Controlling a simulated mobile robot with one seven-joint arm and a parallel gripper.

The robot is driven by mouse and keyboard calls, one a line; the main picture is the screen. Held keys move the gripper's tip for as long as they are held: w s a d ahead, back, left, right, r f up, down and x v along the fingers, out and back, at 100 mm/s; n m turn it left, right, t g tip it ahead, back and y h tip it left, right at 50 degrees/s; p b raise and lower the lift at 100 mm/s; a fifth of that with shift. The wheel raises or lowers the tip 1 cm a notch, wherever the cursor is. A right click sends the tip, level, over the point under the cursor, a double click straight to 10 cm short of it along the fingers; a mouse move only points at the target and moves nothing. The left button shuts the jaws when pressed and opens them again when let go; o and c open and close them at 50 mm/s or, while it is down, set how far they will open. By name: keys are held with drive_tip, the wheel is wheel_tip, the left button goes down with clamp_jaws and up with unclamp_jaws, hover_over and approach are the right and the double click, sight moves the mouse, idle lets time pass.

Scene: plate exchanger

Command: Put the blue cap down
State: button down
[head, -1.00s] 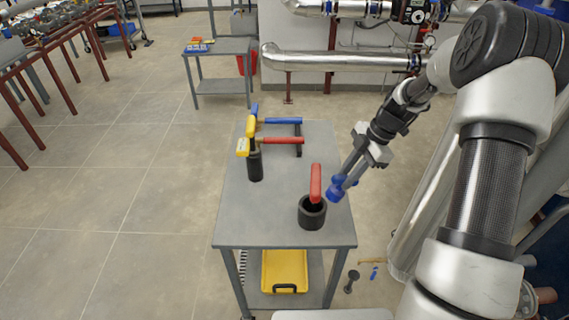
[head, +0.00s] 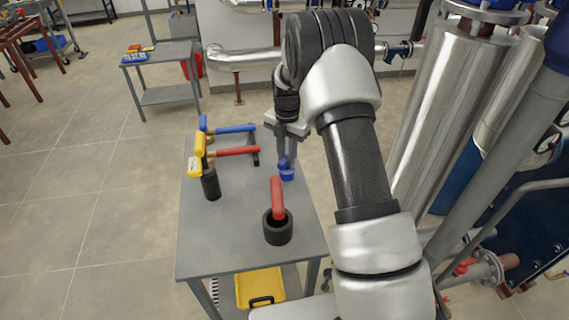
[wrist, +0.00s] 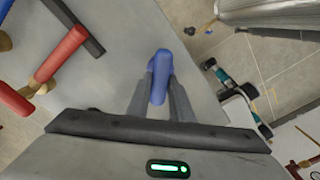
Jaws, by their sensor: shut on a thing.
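The blue cap (head: 286,171) is a small blue piece held at the tips of my gripper (head: 286,158). In the head view it is over the right side of the grey cart top (head: 225,245), behind the black cup; I cannot tell whether it touches the surface. In the wrist view the blue cap (wrist: 160,76) stands between the two fingers of my gripper (wrist: 160,95), which are shut on it. The grey cart top also shows beneath it in the wrist view (wrist: 120,25).
A black cup (head: 277,232) with a red-handled item (head: 277,198) stands at the front. A yellow bin (head: 262,278) is below. Large pipes (head: 440,100) rise at the right.

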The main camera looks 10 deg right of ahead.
wheel_tip(320, 180, down, 3)
drive_tip(key=shift+f, duration=0.1)
drive_tip(key=c, duration=1.6)
unclamp_jaws()
